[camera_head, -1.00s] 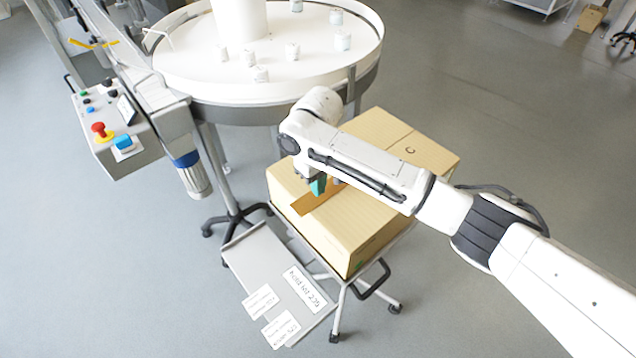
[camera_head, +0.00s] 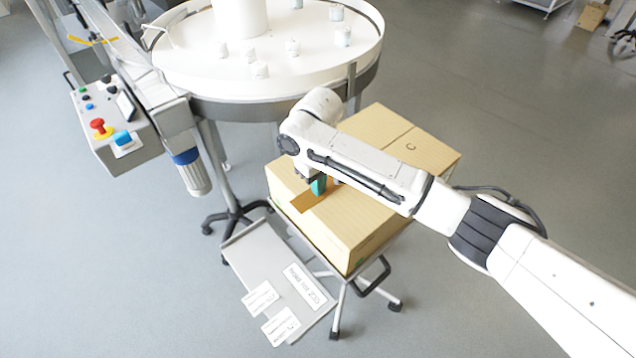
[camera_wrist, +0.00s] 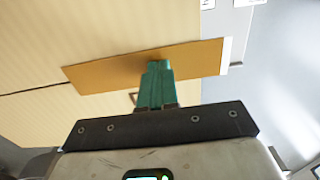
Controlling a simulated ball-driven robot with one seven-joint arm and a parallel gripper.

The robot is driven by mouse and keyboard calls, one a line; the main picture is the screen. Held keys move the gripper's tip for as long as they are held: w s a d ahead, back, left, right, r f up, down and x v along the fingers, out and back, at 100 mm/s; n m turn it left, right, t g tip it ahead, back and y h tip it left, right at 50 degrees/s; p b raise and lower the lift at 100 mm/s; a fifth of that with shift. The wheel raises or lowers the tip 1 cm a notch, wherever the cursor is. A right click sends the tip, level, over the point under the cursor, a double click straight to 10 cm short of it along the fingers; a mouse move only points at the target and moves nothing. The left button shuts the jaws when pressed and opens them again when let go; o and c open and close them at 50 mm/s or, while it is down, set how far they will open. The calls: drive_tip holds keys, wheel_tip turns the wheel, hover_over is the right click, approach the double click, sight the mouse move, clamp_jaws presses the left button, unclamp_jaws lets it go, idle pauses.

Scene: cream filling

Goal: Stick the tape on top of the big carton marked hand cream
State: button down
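The big carton (camera_head: 362,222) stands on a small wheeled stand, its top seam running lengthwise. Its top also shows in the wrist view (camera_wrist: 60,30). The tape (camera_head: 303,203) is a brown-orange strip at the carton's near-left top. My gripper (camera_head: 318,184), with teal fingers, points down at the tape. In the wrist view its fingers (camera_wrist: 157,66) are together at the strip's middle, seemingly pinching it. Whether the tape lies fully flat is hard to tell.
A round white turntable (camera_head: 200,75) with several small jars stands behind the carton. A control box (camera_head: 110,125) is at the left. A grey side shelf (camera_head: 265,255) with paper labels sits in front of the carton. Open floor lies to the right.

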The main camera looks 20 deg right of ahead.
idle(0.3)
wheel_tip(320, 180, up, 6)
drive_tip(key=p, duration=0.6)
drive_tip(key=shift+p, duration=0.35)
